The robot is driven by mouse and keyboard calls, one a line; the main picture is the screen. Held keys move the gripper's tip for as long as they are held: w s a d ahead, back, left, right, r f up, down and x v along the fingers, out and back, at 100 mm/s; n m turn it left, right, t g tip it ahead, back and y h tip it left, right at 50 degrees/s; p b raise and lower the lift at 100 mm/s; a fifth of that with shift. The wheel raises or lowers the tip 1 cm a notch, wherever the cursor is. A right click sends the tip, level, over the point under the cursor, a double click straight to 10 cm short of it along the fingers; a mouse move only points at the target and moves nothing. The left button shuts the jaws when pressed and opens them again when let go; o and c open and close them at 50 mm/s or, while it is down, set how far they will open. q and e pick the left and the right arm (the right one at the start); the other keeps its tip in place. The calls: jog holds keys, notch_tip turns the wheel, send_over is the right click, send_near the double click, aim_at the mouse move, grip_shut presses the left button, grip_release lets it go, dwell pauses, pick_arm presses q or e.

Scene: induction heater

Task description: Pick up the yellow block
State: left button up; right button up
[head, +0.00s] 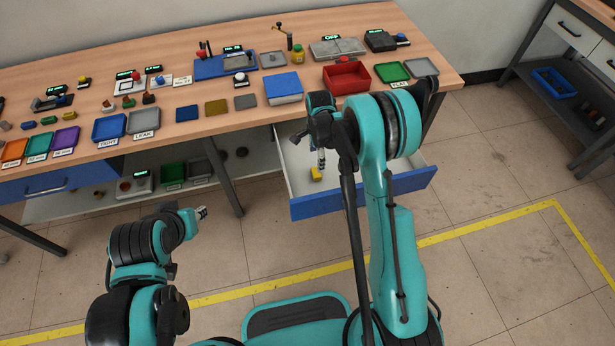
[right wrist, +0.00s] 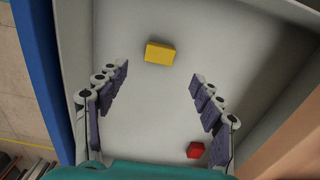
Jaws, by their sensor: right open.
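The yellow block (head: 316,174) lies on the floor of the open drawer (head: 415,180) under the workbench. In the right wrist view the yellow block (right wrist: 160,53) is beyond my fingertips, roughly centred between them. My right gripper (head: 321,160) reaches down into the drawer above the block. It is open and empty, with its fingers spread wide in the wrist view (right wrist: 162,85). My left gripper (head: 203,212) is low at the left, away from the bench; its fingers are too small to judge.
A small red block (right wrist: 195,150) lies in the drawer near my right finger. The drawer's blue front (right wrist: 42,60) and pale walls surround the gripper. The bench top (head: 225,130) above holds a red bin (head: 346,78), a blue box (head: 283,88) and several trays.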

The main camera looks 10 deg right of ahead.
aim_at(316, 172)
notch_tip(316, 172, down, 3)
jog(key=shift+w+a+f+b, duration=0.1)
jog(key=shift+a+b, duration=0.05)
jog(key=shift+b, duration=0.35)
jog(key=f+b, duration=0.1)
jog(key=f, duration=0.1)
jog(key=f+b, duration=0.1)
jog(key=f, duration=0.2)
jog(key=shift+d+f+b, duration=0.2)
jog(key=shift+f+b, duration=0.05)
jog(key=shift+b, duration=0.1)
jog(key=shift+r, duration=0.1)
jog(key=c, duration=1.2)
